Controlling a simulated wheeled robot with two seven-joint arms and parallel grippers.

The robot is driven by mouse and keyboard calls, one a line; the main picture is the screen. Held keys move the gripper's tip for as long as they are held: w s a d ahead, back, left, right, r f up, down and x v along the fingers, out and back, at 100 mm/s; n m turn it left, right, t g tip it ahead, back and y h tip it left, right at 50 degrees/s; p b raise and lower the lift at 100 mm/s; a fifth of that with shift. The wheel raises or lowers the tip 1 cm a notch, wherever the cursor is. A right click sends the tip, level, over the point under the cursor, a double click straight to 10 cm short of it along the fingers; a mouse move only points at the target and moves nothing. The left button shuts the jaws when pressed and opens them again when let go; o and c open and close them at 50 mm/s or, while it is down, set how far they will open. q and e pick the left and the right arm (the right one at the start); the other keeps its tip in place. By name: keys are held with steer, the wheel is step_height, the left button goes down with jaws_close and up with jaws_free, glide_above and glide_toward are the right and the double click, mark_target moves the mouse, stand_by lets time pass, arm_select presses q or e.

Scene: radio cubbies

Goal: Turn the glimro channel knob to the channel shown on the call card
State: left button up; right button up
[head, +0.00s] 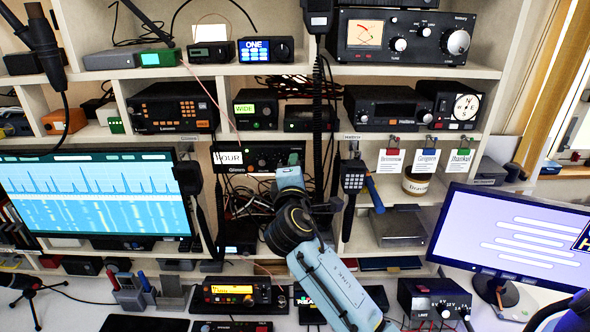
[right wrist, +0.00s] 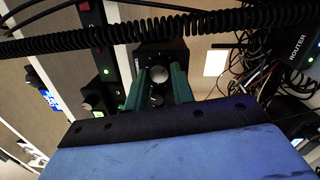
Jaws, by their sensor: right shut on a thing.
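The Glimro radio (head: 262,158) sits in a middle cubby, with a white display at its left reading "HOUR". My right gripper (head: 291,168) is at the right part of its front and covers the knob there in the head view. In the right wrist view the two green fingers of the right gripper (right wrist: 160,88) are shut on a pale round knob (right wrist: 158,74), one on each side. Three cards hang at the right: one with a red clip (head: 391,161), one blue (head: 421,161), one green (head: 460,161). Their small text is hard to read. My left gripper is out of view.
A coiled black cord (head: 318,120) hangs beside my right gripper and crosses the right wrist view (right wrist: 120,32). A handheld microphone (head: 353,176) hangs to the right. Radios reading "WIDE" (head: 256,108) and "ONE" (head: 266,50) stand above. Loose cables lie below the Glimro radio.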

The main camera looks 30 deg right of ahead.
steer(key=o, duration=1)
steer(key=shift+s, duration=0.1)
steer(key=b+v, duration=0.1)
steer(key=v, duration=1.2)
steer(key=shift+a+b, duration=0.1)
steer(key=shift+b, duration=0.25)
steer(key=shift+f, duration=0.1)
